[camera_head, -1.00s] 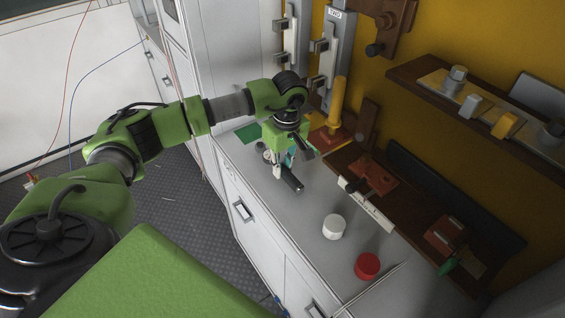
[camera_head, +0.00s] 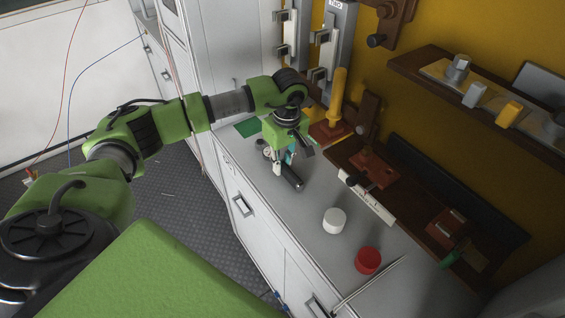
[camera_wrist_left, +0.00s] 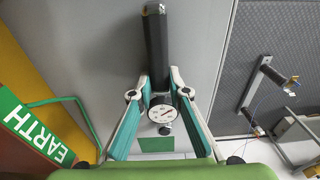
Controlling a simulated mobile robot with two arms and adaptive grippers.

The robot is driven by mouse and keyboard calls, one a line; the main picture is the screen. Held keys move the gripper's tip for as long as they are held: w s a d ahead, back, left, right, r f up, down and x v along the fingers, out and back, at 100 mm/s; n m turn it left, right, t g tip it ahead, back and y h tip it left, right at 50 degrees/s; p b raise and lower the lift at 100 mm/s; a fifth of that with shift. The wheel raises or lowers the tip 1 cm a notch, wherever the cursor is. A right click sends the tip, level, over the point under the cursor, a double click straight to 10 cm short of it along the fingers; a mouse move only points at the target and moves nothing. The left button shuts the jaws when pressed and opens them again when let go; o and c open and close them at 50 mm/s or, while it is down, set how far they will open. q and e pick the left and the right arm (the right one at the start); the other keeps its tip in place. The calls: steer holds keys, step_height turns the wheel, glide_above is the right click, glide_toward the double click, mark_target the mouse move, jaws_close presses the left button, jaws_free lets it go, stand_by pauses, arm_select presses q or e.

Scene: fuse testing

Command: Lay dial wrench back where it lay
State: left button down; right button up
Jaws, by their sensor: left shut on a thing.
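The dial wrench has a black handle (camera_head: 291,178) and a round white dial (camera_wrist_left: 161,113). My left gripper (camera_head: 280,163) points down over the grey worktop (camera_head: 300,225) and is shut on the wrench. In the left wrist view, the two pale fingertips (camera_wrist_left: 155,88) close on it from both sides between the handle and the dial. The handle points away from my wrist. I cannot tell whether the wrench touches the worktop. My right gripper is not in view.
A white cap (camera_head: 334,221) and a red cap (camera_head: 367,260) stand nearer on the worktop. A brown board with fittings (camera_head: 372,170) lies along the wall. A green patch (camera_head: 246,128) lies behind the gripper. The worktop between handle and white cap is clear.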

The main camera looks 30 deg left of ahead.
arm_select(q)
steer(key=shift+f, duration=0.2)
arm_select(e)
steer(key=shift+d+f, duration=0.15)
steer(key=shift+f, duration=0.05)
arm_select(q)
steer(key=c, duration=1.8)
jaws_free()
steer(key=shift+c, duration=0.2)
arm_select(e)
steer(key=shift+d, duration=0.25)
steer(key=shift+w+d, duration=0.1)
arm_select(q)
step_height(320, 180, up, 12)
steer(key=d, duration=0.1)
steer(key=shift+s, duration=0.15)
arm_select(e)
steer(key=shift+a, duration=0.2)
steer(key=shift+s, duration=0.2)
